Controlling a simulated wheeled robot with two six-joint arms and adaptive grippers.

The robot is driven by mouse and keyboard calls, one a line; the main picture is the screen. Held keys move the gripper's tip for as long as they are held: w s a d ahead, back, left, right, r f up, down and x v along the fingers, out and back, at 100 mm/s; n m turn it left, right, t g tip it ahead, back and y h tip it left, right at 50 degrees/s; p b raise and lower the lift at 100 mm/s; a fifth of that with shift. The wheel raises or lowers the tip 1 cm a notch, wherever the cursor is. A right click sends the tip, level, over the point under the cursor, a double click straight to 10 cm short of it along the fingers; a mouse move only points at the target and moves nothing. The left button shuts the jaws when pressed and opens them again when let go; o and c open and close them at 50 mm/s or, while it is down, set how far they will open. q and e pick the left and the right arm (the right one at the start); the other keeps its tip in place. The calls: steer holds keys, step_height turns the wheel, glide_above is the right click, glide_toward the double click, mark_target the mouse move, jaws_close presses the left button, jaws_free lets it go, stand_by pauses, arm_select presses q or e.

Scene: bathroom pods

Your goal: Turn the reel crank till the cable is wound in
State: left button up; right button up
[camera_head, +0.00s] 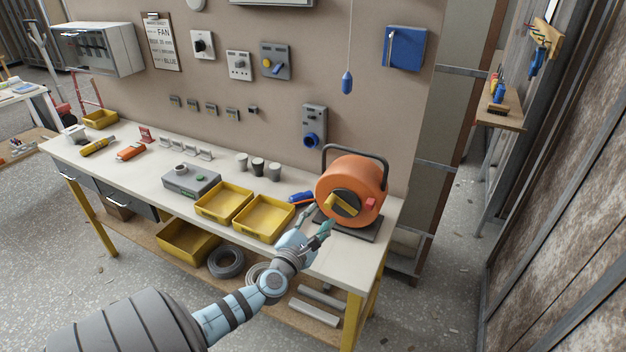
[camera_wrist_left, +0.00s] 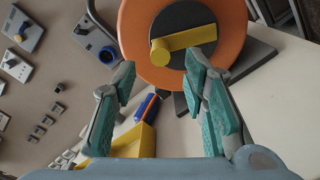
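The orange cable reel (camera_head: 352,184) stands on a dark base at the right end of the white workbench. A yellow crank (camera_head: 341,204) sits across the dark hub on its front face. In the left wrist view the crank (camera_wrist_left: 188,43) shows ahead of the fingers, its round knob at the left end. My left gripper (camera_head: 318,221) is in front of the reel, just below the crank. In the left wrist view my left gripper (camera_wrist_left: 160,85) is open, its teal-padded fingers apart with nothing between them. The cable itself cannot be made out. My right gripper is not in view.
Yellow bins (camera_head: 264,217) and a grey box (camera_head: 190,180) stand left of the reel. A blue-handled tool (camera_head: 300,197) lies close to the reel's left side. A blue pendant (camera_head: 347,83) hangs above. The wall carries switches and a blue socket (camera_head: 312,141).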

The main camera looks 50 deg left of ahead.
arm_select(q)
steer(key=v, duration=0.4)
steer(key=shift+s+d, duration=0.2)
steer(key=shift+s, duration=0.15)
